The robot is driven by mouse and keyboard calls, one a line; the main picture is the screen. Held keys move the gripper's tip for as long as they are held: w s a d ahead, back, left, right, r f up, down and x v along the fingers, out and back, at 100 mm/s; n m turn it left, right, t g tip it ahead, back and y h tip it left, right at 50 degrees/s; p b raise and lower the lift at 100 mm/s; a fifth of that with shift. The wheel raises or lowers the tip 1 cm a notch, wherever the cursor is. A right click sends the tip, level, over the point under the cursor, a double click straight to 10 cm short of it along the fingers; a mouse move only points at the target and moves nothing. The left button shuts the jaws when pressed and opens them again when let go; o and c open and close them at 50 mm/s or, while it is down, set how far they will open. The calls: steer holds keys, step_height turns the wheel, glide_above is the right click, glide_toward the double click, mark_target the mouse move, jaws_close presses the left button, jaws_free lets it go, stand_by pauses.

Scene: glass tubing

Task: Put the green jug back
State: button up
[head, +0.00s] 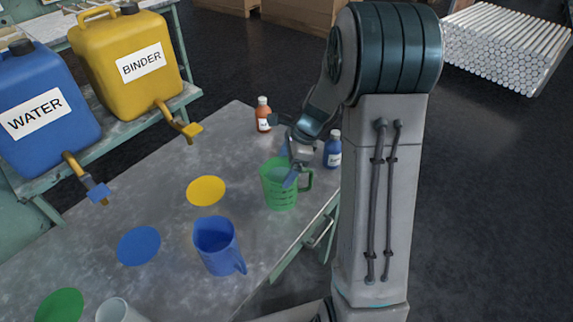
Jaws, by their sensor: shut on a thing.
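The green jug (279,189) is upright at the right part of the grey table, close to its right edge, with its handle toward the right. My gripper (292,178) is at the jug's upper right rim, shut on the jug wall. Whether the jug's base touches the table cannot be told from this view. A green disc (60,306) lies flat on the table at the lower left, with nothing on it. My wrist hides part of the jug's rim.
A blue jug (217,246) stands mid-front, a whitish cup (117,311) at the bottom edge. Blue (138,246) and yellow (205,190) discs are bare. Orange (263,115) and blue (333,150) bottles stand behind the green jug. WATER (50,140) and BINDER (118,42) canisters overhang left.

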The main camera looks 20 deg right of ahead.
steer(key=shift+f, duration=0.2)
steer(key=shift+f, duration=0.2)
steer(key=o, duration=1.3)
steer(key=shift+r, duration=0.1)
steer(key=w+v, duration=0.1)
steer(key=v, duration=1)
steer(key=s+a+r+n+t+h, duration=0.1)
steer(key=s+a+n+h, duration=0.1)
steer(key=s+n, duration=0.8)
steer(key=s+a+r+n+t+h, duration=0.1)
steer(key=s+a+r+n+h, duration=0.1)
steer(key=s+n, duration=0.8)
steer(key=shift+s+a+r, duration=0.2)
steer(key=shift+s+a, duration=0.55)
steer(key=shift+a, duration=0.1)
